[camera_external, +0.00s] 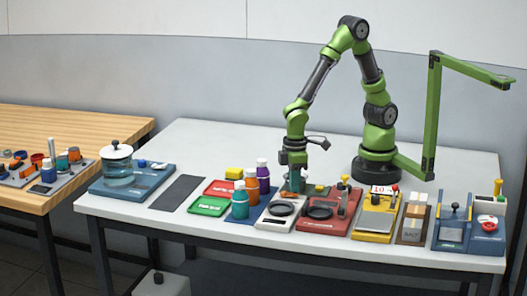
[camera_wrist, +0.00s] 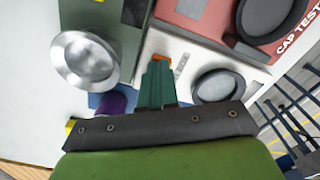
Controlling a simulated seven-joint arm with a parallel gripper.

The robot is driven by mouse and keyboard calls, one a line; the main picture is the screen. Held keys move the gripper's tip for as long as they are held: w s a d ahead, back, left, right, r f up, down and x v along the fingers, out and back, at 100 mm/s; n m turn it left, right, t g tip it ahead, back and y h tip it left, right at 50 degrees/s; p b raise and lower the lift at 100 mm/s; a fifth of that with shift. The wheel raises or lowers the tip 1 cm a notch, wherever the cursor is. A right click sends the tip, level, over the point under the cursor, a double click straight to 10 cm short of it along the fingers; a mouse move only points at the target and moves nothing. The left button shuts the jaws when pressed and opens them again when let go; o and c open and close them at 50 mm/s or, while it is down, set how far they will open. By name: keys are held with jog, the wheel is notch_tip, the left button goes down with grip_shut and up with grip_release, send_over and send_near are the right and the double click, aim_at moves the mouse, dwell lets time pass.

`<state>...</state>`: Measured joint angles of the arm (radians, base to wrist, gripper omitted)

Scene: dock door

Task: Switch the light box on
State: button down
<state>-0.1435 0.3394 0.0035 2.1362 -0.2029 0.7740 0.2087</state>
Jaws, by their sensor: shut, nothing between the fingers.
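The white box with a dark-rimmed round grey window (camera_external: 281,210) is probably the light box, though no label on it is readable. It stands at the front middle of the table, and its round window (camera_wrist: 218,85) also shows in the wrist view. A small orange part (camera_wrist: 161,58), perhaps its switch, shows at the tips of my gripper (camera_wrist: 158,68). My gripper (camera_external: 293,188) points down just behind the white box, fingers together and empty. I cannot tell whether the fingertips touch the orange part, which they partly hide.
A red "CAP TEST" unit (camera_external: 322,222) stands right of the white box. A dark mat (camera_external: 178,192) lies farther left.

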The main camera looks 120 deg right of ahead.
jog(key=shift+f, duration=0.25)
jog(key=shift+r, duration=3.5)
jog(key=s+d+r+m+t+y, duration=0.1)
jog(key=s+r+t+y, duration=0.1)
jog(key=s+r+t, duration=0.5)
jog(key=shift+w+a+r+v, duration=0.25)
jog(key=shift+w+r+v, duration=0.2)
jog(key=shift+v, duration=3.3)
